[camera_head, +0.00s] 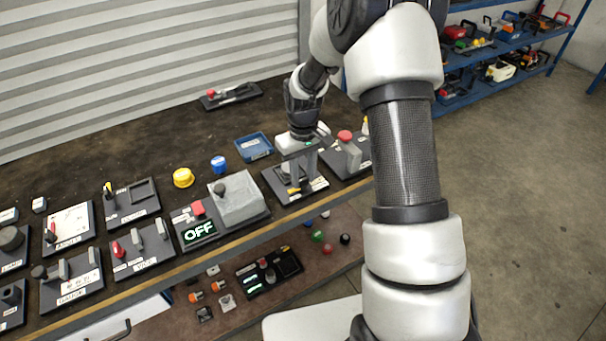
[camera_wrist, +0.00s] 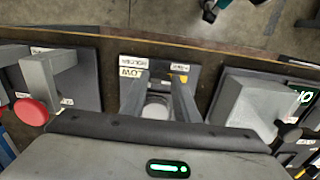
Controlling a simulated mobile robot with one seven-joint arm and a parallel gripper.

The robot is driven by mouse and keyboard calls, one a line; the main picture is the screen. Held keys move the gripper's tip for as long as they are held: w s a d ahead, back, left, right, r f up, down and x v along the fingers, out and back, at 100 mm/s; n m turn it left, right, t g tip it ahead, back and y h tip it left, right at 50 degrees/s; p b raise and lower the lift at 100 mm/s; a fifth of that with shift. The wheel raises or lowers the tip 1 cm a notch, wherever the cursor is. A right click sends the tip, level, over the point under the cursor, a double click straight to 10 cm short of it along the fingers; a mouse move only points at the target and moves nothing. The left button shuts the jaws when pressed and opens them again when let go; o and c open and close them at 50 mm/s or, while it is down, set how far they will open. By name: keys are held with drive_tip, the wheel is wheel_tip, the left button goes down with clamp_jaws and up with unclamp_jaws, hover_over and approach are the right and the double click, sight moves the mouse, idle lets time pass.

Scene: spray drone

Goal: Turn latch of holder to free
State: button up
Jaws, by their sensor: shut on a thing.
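The holder panel (camera_head: 316,186) is a dark plate near the front edge of the bench. It also shows with upside-down labels in the wrist view (camera_wrist: 150,61). A small yellow part (camera_head: 300,188), possibly the latch, sits at its front; in the wrist view it shows beside the right fingertip (camera_wrist: 181,78). My gripper (camera_head: 299,170) points down over this panel, its two grey fingers apart. In the wrist view, my gripper (camera_wrist: 159,88) has a pale round piece (camera_wrist: 157,105) between the fingers. The exact contact is hidden.
A panel with a red button on a grey arm (camera_head: 345,137) stands close at right. A blue tray (camera_head: 254,147) lies behind. Several other panels fill the left. The bench's back is mostly clear.

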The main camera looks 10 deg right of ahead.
sight(303, 179)
idle(0.3)
drive_tip(key=o, duration=1)
drive_tip(key=shift+o, duration=0.2)
drive_tip(key=shift+r, duration=0.1)
wheel_tip(303, 179, up, 17)
drive_tip(key=p, duration=0.2)
drive_tip(key=shift+r, duration=0.15)
